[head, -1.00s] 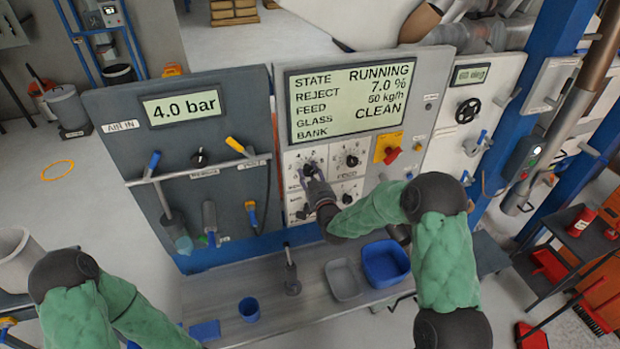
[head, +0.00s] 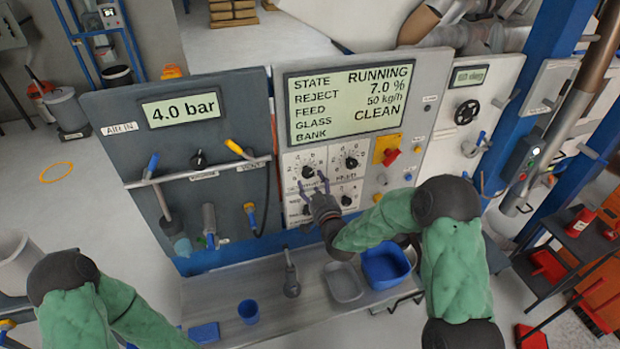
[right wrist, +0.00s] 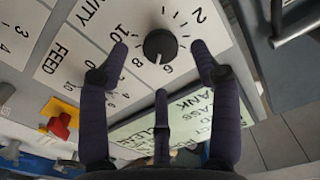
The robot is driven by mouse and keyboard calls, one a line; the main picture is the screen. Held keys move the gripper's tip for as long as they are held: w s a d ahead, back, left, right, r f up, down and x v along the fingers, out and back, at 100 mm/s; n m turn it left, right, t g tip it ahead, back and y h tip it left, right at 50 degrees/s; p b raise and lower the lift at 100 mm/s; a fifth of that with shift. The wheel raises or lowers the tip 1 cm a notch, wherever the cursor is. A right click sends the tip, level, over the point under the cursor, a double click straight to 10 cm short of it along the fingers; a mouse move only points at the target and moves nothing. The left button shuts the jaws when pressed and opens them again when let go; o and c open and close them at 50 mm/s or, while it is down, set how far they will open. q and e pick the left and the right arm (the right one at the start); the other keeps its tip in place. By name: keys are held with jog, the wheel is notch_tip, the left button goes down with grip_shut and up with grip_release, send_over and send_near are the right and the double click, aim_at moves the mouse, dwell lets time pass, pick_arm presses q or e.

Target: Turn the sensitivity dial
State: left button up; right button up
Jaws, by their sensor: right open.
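The sensitivity dial (head: 307,172) is a round black knob on the upper left white plate below the big display. In the right wrist view the dial (right wrist: 160,45) shows upside down, its white mark near the 6, beside lettering ending in "VITY". My right gripper (head: 318,185) is open and empty, just in front of and slightly below right of the dial in the head view. In the wrist view its fingertips lie either side of the dial, apparently standing off from the panel. My left arm shows at lower left, but its gripper is not in view.
The feed dial (head: 351,162) is to the right, with two more dials below. The display (head: 348,105) reads RUNNING, reject 7.0 %. A red knob on a yellow plate (head: 388,151) is farther right. A blue bin (head: 385,266) and grey tray (head: 343,282) stand on the bench.

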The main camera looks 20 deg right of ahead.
jog(key=s, duration=0.7)
jog(key=shift+s+d, duration=0.15)
jog(key=shift+s, duration=0.2)
jog(key=shift+f, duration=0.1)
jog(key=s+a+f+g, duration=0.1)
jog(key=s+f+g, duration=0.2)
jog(key=f, duration=0.5)
jog(key=s+a+f+m+g+y, duration=0.1)
jog(key=s+f+g, duration=0.25)
jog(key=f, duration=0.35)
jog(key=s+a+f+g, duration=0.2)
jog(key=s+f+g, duration=0.15)
jog(key=f, duration=0.45)
jog(key=s+a+f+g+y, duration=0.1)
jog(key=s+a+f+g, duration=0.2)
jog(key=s, duration=0.4)
jog(key=s+a+f+m+g+y, duration=0.1)
jog(key=s+f+g, duration=0.1)
jog(key=s+f, duration=0.45)
jog(key=s+a+f+g, duration=0.1)
jog(key=s+f+g, duration=0.15)
jog(key=s, duration=0.65)
jog(key=w+d+f+b+x, duration=0.1)
jog(key=d+b+x, duration=0.2)
jog(key=b+x, duration=1.3)
jog(key=b, duration=0.4)
jog(key=shift+w+f+n, duration=0.3)
jog(key=shift+w+n, duration=0.1)
